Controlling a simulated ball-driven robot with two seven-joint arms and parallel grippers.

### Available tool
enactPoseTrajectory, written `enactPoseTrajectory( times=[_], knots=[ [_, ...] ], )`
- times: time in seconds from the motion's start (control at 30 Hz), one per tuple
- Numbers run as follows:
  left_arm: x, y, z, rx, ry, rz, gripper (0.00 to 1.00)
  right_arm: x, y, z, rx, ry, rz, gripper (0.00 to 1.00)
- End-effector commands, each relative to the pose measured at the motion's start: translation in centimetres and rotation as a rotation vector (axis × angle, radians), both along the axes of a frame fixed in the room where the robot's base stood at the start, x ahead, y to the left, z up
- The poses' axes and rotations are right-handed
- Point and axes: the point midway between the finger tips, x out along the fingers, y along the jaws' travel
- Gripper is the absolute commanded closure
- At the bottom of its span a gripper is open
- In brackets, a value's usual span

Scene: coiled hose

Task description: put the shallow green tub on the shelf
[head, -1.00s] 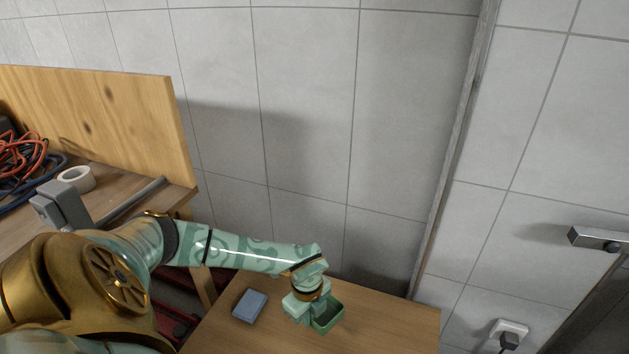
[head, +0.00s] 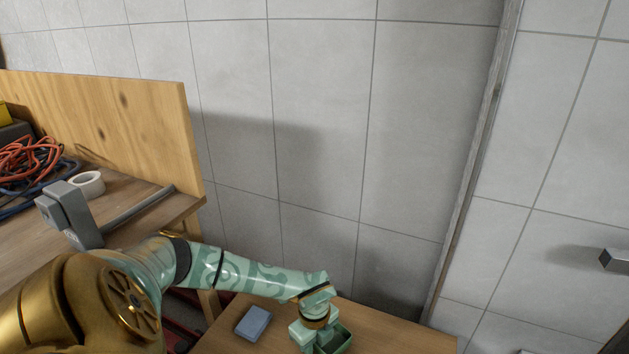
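The green tub (head: 340,343) is a small open box on the low wooden table, at the bottom of the head view, its lower part cut by the picture edge. My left gripper (head: 318,343) reaches down from above at the tub's left side. Its fingers are hidden by the wrist and the frame edge, so I cannot tell whether it grips the tub. My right gripper is not in view. No shelf is clearly recognisable in this view.
The low wooden table (head: 400,332) holds a blue block (head: 253,322) left of the tub. A workbench (head: 125,186) at left carries a grey clamp-like device (head: 72,212), white tape roll (head: 88,184) and coiled red and blue hoses (head: 30,165). A tiled wall stands behind.

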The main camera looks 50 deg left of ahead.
Motion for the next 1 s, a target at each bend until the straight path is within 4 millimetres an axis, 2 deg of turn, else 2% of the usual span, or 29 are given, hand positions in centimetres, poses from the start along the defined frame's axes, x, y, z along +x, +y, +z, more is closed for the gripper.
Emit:
enactPoseTrajectory(
  times=[0.17, 0.27, 0.47, 0.6, 0.7, 0.83, 1.0],
  knots=[
    [0.0, 0.0, 0.2, 0.0, -0.001, 0.0, 0.76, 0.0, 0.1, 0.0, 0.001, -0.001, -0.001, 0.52],
    [0.1, 0.0, 1.4, 0.0, -0.004, 0.0, 0.76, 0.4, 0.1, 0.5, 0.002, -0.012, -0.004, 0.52],
    [0.2, 0.0, 6.3, 0.0, -0.01, 0.0, 0.76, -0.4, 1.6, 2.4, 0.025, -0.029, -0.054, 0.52],
    [0.1, 0.0, 9.4, 0.0, -0.008, 0.0, 0.76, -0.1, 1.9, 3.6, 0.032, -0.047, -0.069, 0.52],
    [0.0, 0.0, 11.0, 0.001, -0.006, 0.0, 0.76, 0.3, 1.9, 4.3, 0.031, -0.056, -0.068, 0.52],
    [0.0, 0.0, 12.1, 0.001, -0.002, 0.001, 0.76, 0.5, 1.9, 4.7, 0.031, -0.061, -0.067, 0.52],
    [0.0, 0.0, 12.3, 0.0, 0.0, 0.0, 0.76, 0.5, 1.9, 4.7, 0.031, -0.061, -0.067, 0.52]
  ],
)
